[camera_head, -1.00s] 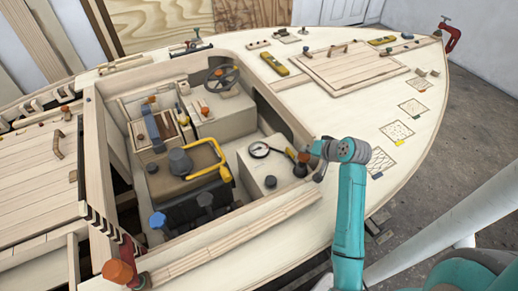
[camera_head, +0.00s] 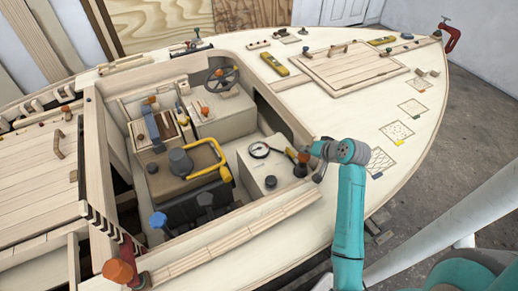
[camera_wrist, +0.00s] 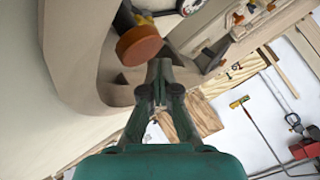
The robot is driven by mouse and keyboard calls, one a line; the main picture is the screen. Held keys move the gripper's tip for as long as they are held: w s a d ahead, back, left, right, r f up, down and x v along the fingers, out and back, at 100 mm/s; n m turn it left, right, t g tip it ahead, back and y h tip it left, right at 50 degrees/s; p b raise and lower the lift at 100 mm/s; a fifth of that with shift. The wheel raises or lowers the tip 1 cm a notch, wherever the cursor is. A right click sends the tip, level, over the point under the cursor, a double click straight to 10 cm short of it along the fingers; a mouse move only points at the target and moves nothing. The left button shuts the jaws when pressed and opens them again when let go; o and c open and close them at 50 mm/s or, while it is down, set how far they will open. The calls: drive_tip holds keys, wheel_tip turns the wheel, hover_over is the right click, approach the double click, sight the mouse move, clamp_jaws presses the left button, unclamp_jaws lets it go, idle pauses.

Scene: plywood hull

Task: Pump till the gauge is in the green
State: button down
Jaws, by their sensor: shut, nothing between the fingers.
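A round gauge (camera_head: 259,150) with a white face and dark rim sits on a pale box in the cockpit in the head view. Its needle and any green zone are too small to read. An orange-topped dark knob (camera_head: 304,158) stands on the same box, right of the gauge; I cannot tell whether it is the pump handle. An orange knob shows large in the wrist view (camera_wrist: 138,47). My gripper (camera_wrist: 158,68) is shut and empty just below and right of that knob, seemingly apart from it. In the head view my gripper (camera_head: 319,174) is beside the orange-topped knob.
The box (camera_head: 250,174) also carries a small dark knob (camera_head: 270,182). The cockpit's side rim (camera_head: 285,208) runs close by my arm. The foredeck has a hatch (camera_head: 350,66).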

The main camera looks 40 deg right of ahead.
sight(307, 158)
drive_tip(key=shift+s+a+f, duration=0.1)
drive_tip(key=shift+s+f, duration=0.15)
drive_tip(key=shift+f, duration=0.95)
drive_tip(key=shift+s+f, duration=0.25)
drive_tip(key=shift+f, duration=0.95)
idle(0.9)
drive_tip(key=shift+s+r, duration=0.1)
drive_tip(key=shift+r, duration=0.1)
drive_tip(key=shift+s+r, duration=0.2)
drive_tip(key=shift+r, duration=0.1)
idle(0.4)
drive_tip(key=shift+r, duration=0.15)
drive_tip(key=shift+s+d+r, duration=0.1)
drive_tip(key=shift+s+r, duration=0.05)
drive_tip(key=shift+r, duration=1.25)
drive_tip(key=shift+s+d+r, duration=0.1)
drive_tip(key=shift+s+r, duration=0.05)
drive_tip(key=shift+r, duration=1.25)
drive_tip(key=shift+w+r, duration=0.1)
drive_tip(key=shift+r, duration=0.3)
drive_tip(key=shift+w+a, duration=0.15)
drive_tip(key=shift+w, duration=0.05)
